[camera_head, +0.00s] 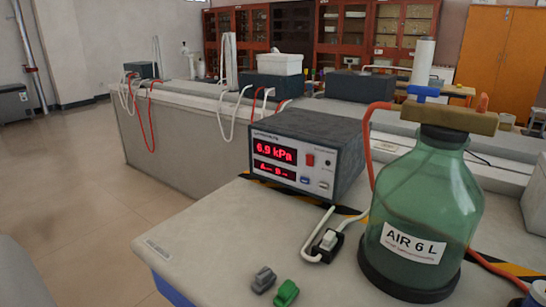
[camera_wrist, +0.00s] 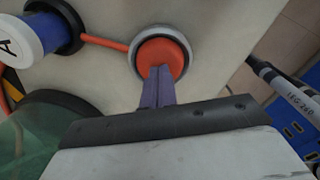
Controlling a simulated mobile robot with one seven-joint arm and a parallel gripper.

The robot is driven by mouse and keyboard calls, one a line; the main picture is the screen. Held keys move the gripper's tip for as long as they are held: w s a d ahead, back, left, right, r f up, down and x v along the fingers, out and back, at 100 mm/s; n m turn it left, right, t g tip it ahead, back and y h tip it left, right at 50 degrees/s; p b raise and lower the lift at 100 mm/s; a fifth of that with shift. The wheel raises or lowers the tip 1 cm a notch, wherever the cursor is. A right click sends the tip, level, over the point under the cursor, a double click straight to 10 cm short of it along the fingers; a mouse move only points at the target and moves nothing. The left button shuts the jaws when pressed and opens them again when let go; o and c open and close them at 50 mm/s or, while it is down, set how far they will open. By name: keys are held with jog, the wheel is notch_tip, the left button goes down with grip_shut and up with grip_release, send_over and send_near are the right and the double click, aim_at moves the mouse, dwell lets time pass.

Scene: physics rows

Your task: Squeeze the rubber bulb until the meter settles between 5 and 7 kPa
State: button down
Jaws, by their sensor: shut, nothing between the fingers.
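The meter (camera_head: 312,150) is a dark box with a red display (camera_head: 275,152) that reads 6.9 kPa. A second line below it is hard to read. The orange-red rubber bulb (camera_wrist: 165,50) sits in a grey ring in the wrist view, with an orange tube running left from it. My gripper (camera_wrist: 160,72) is shut, with its narrow purple fingers together over the near part of the bulb. I cannot tell whether the tips touch or press it. A green bottle (camera_head: 420,200) labelled "AIR 6 L" stands right of the meter. The bulb and gripper are out of the head view.
A white and blue cylinder (camera_wrist: 32,38) stands left of the bulb. A black-banded tube (camera_wrist: 285,88) is at the right. Grey and green clips (camera_head: 286,293) lie at the bench's front. The bench top (camera_head: 215,225) left of the clips is clear.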

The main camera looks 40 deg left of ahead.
jog(key=shift+f, duration=0.45)
jog(key=shift+r+p, duration=0.8)
jog(key=shift+r, duration=1.1)
notch_tip(320, 180, up, 7)
jog(key=p, duration=0.4)
jog(key=shift+r, duration=0.15)
